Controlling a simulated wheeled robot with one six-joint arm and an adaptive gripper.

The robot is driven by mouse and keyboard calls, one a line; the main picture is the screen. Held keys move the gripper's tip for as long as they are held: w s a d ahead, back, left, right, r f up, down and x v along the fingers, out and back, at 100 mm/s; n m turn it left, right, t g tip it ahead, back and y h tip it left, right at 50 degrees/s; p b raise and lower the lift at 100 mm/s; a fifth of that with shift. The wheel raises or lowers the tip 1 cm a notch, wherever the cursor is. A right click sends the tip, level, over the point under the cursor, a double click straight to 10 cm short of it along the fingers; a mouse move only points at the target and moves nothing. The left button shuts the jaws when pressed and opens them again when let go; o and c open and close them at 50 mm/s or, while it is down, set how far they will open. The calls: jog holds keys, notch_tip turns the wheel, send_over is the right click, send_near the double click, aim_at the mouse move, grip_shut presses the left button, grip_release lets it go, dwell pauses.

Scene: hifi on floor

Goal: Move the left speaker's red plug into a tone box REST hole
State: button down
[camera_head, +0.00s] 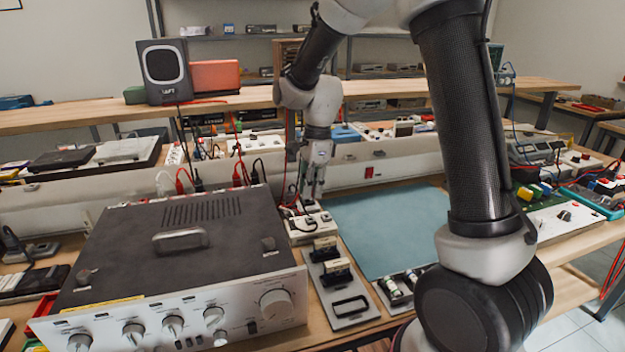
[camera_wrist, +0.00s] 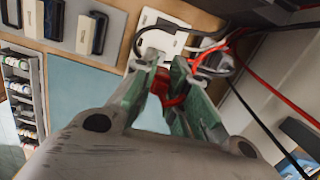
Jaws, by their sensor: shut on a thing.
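The left speaker (camera_head: 166,72), dark with a pale-ringed cone, stands on the back shelf, and dark and red cords hang below it. My gripper (camera_head: 313,196) points down over a small white box (camera_head: 312,227), probably the tone box, right of the amplifier (camera_head: 190,262). In the wrist view my gripper (camera_wrist: 172,98) is shut on a red plug (camera_wrist: 173,88) between its greenish fingertips. The white box (camera_wrist: 160,38) lies just beyond the fingertips, with black and red cords beside it. Its holes and labels are too small to read, and I cannot tell whether the plug touches it.
Several red, white and black plugs (camera_head: 182,184) stand behind the amplifier. A grey plate with dark blocks (camera_head: 343,311) lies in front of the white box. A blue-grey mat (camera_head: 390,228) to the right is clear. A red cord (camera_wrist: 262,108) runs beside the gripper.

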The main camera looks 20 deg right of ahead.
jog(key=shift+s+f+m, duration=0.15)
jog(key=shift+f+m, duration=0.15)
jog(key=shift+m, duration=0.1)
jog(key=shift+f, duration=2.2)
jog(key=shift+f, duration=0.95)
jog(key=c, duration=1.3)
grip_release()
jog(key=shift+c, duration=0.2)
notch_tip(320, 180, up, 17)
jog(key=d, duration=0.1)
jog(key=shift+d, duration=0.15)
